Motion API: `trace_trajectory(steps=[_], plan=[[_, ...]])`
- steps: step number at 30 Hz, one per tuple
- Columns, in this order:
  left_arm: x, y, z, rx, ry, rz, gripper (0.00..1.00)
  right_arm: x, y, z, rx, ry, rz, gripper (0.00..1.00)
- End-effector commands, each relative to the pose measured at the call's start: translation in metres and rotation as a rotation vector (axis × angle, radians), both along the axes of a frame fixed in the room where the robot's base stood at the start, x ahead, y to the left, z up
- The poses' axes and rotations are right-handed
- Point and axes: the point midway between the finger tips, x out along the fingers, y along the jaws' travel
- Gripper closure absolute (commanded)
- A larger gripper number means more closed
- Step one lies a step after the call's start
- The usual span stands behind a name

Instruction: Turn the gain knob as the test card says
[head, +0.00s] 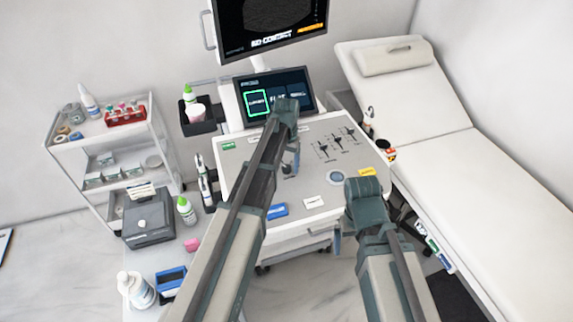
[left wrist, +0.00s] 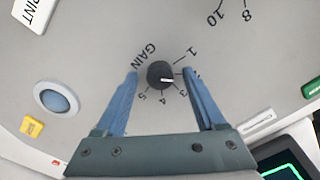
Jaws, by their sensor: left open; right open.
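The gain knob (left wrist: 160,74) is a dark round knob on the grey console panel, beside the word GAIN. Its white pointer points right in the left wrist view, roughly toward the 2, which the right-hand finger partly covers. Numbers 1, 3, 4 and 5 show around it. My left gripper (left wrist: 163,73) is open, with one blue finger on each side of the knob and gaps showing. My right gripper (head: 340,238) is open near the console's front edge. I cannot make out a test card.
A couch (head: 450,160) is at right, a trolley (head: 60,143) at left.

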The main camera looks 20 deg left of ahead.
Motion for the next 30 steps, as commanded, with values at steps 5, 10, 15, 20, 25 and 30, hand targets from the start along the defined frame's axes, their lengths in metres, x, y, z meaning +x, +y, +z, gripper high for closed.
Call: trace_trajectory(steps=[5, 10, 15, 20, 25, 30], plan=[[0.000, 0.000, 0.002, 0.000, 0.000, 0.000, 0.28, 0.000, 0.000, 0.003, 0.000, 0.000, 0.000, 0.00], [0.000, 0.000, 0.013, 0.000, 0.000, 0.000, 0.28, 0.000, 0.000, 0.013, 0.000, 0.000, 0.000, 0.00], [0.000, 0.000, 0.033, 0.000, 0.000, 0.000, 0.28, 0.000, 0.000, 0.033, 0.000, 0.000, 0.000, 0.00], [0.000, 0.000, 0.057, 0.000, 0.000, 0.000, 0.28, 0.000, 0.000, 0.057, 0.000, 0.000, 0.000, 0.00], [0.000, 0.000, 0.083, 0.000, 0.000, 0.000, 0.28, 0.000, 0.000, 0.083, 0.000, 0.000, 0.001, 0.00], [0.000, 0.000, 0.109, 0.000, 0.000, 0.000, 0.28, 0.000, 0.000, 0.109, 0.000, 0.000, 0.002, 0.00]])
